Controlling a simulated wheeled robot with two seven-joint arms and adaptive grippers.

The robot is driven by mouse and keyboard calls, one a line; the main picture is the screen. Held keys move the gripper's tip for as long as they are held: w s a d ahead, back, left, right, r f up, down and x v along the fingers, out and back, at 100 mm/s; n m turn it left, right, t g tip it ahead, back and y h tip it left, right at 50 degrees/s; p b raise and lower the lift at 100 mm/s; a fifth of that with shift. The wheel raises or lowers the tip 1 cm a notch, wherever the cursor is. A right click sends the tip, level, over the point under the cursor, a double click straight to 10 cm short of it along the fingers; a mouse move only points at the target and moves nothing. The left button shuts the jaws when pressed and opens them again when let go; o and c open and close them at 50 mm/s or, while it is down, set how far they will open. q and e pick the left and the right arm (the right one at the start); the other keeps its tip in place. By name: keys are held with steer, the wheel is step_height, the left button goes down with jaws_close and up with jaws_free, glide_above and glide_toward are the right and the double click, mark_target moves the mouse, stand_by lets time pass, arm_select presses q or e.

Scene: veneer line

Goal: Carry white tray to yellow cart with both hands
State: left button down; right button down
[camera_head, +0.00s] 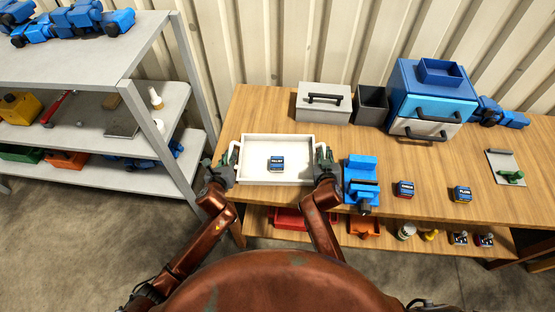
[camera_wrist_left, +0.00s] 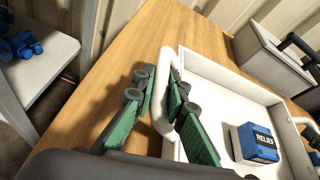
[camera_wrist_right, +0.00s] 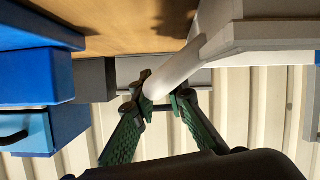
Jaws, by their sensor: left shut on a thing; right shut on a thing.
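The white tray (camera_head: 250,141) is on or just above the wooden workbench; I cannot tell whether it touches. A blue box with a dark label (camera_head: 277,163) lies inside it, and this box also shows in the left wrist view (camera_wrist_left: 256,143). My left gripper (camera_head: 224,168) is shut on the tray's left handle, seen as a white bar (camera_wrist_left: 164,75) between green fingers (camera_wrist_left: 160,105). My right gripper (camera_head: 325,168) is shut on the right handle, a white bar in the right wrist view (camera_wrist_right: 172,76). No yellow cart is in view.
A blue vise (camera_head: 361,180) stands close right of the tray. A grey toolbox (camera_head: 324,104) and blue drawer cabinet (camera_head: 432,95) stand behind. Small boxes (camera_head: 404,190) lie along the bench (camera_head: 430,175). A grey shelf (camera_head: 150,45) stands left, with a narrow floor gap between.

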arm_select(q)
steer(key=shift+r, duration=0.15)
arm_select(e)
steer(key=shift+r, duration=0.15)
